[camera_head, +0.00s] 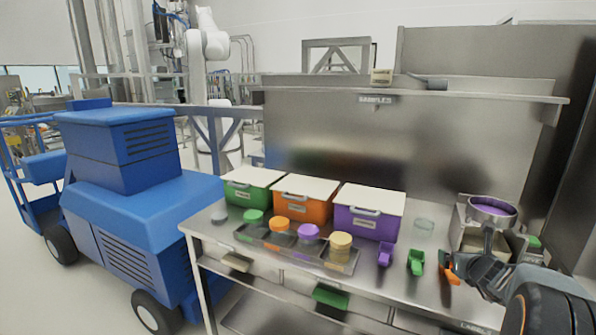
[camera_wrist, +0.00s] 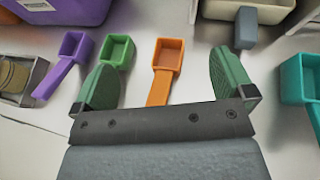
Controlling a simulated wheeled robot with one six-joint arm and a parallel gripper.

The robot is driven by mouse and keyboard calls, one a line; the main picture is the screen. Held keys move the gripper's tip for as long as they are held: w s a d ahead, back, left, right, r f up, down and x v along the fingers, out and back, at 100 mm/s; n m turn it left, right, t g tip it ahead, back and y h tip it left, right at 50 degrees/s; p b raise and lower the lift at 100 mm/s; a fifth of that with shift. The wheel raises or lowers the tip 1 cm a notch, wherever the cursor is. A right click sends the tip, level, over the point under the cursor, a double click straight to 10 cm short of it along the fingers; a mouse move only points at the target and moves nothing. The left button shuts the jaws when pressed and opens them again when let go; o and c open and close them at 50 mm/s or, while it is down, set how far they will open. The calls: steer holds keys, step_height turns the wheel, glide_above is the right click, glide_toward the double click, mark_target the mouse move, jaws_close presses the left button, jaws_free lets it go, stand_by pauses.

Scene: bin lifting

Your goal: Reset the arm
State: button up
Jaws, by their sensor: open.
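My gripper (camera_wrist: 165,90) is open in the wrist view, its two green fingers spread apart with nothing held between them. An orange scoop (camera_wrist: 164,66) lies on the steel table beyond and between the fingertips. In the head view my arm comes in from the lower right, over the right end of the table (camera_head: 405,283). The gripper's fingers are hard to make out there. The orange scoop (camera_head: 452,272) shows beside the arm, partly hidden.
Green (camera_head: 252,187), orange (camera_head: 304,198) and purple (camera_head: 368,212) lidded bins line the table, with a tray of jars (camera_head: 340,254) in front. Purple (camera_head: 385,254) and green (camera_head: 416,262) scoops lie left of my arm. A teal scoop (camera_wrist: 304,80) lies right.

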steer(key=s+a+r+n+g+y+p, duration=0.1)
steer(key=s+a+r+n+y+p, duration=0.1)
steer(key=a+n, duration=0.55)
steer(key=s+a+r+n+g+y+p, duration=0.1)
steer(key=s+a+r+n+g+y, duration=0.15)
steer(key=a+n, duration=0.5)
steer(key=s+a+r+n+g+y+p, duration=0.1)
steer(key=s+a+n+y+p, duration=0.1)
steer(key=a+n, duration=0.5)
steer(key=s+a+n+g+h+p, duration=0.2)
steer(key=s+a+n, duration=0.1)
steer(key=s+n, duration=0.5)
steer(key=s+a+n+g+h+p, duration=0.1)
steer(key=s+a+n+g+h, duration=0.1)
steer(key=s+n, duration=0.6)
steer(key=shift+s+a+g+p, duration=0.2)
steer(key=shift+a+g+p, duration=0.15)
steer(key=shift+a+g, duration=0.25)
steer(key=shift+d, duration=0.1)
